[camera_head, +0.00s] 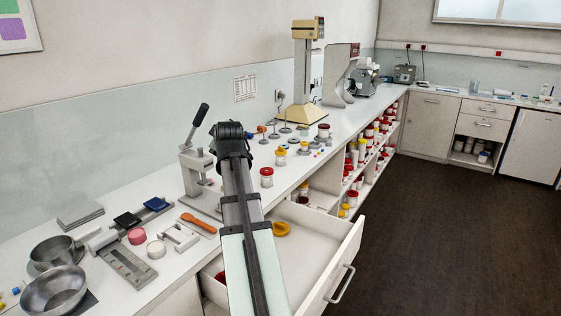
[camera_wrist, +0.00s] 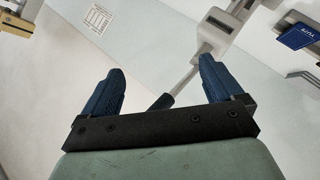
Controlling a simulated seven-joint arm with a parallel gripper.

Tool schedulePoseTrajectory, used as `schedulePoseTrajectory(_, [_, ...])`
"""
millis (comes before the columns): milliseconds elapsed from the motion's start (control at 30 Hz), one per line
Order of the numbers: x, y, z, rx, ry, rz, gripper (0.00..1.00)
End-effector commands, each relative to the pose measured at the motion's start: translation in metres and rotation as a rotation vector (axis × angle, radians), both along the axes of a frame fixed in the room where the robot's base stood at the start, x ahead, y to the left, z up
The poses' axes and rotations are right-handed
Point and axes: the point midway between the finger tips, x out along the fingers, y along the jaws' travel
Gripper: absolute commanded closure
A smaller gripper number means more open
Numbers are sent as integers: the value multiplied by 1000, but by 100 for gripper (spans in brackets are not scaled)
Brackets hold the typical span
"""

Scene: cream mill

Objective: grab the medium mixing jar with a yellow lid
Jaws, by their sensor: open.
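Several jars with yellow lids show in the head view. One small clear jar with a yellow lid (camera_head: 280,155) stands on the counter beyond my gripper, and another yellow-lidded jar (camera_head: 304,188) is at the counter's front edge or on the shelf below. A yellow lid (camera_head: 281,229) shows inside the open drawer (camera_head: 318,262); its jar body is mostly hidden. I cannot tell which is the medium one. My gripper (camera_wrist: 160,72) is open and empty, with blue fingers spread apart in the wrist view. It is raised above the counter near the lever press (camera_head: 197,160), touching no jar.
A red-lidded jar (camera_head: 267,177) stands close right of my arm. Metal bowls (camera_head: 55,290), an orange-handled tool (camera_head: 198,223) and a yellow-topped stand (camera_head: 302,80) are on the counter. Open shelves (camera_head: 335,180) hold more jars. The dark floor (camera_head: 440,220) is clear.

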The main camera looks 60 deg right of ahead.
Motion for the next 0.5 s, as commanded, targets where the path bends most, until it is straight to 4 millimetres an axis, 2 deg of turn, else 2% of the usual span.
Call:
schedulePoseTrajectory(33, [-5, -31, 3, 22, 22, -36, 6])
schedulePoseTrajectory(167, [-13, -109, -3, 124, 91, -112, 6])
schedulePoseTrajectory(200, [-12, -135, -7, 167, 116, -130, 6])
schedulePoseTrajectory(500, [8, -280, -46, 478, 247, -193, 6])
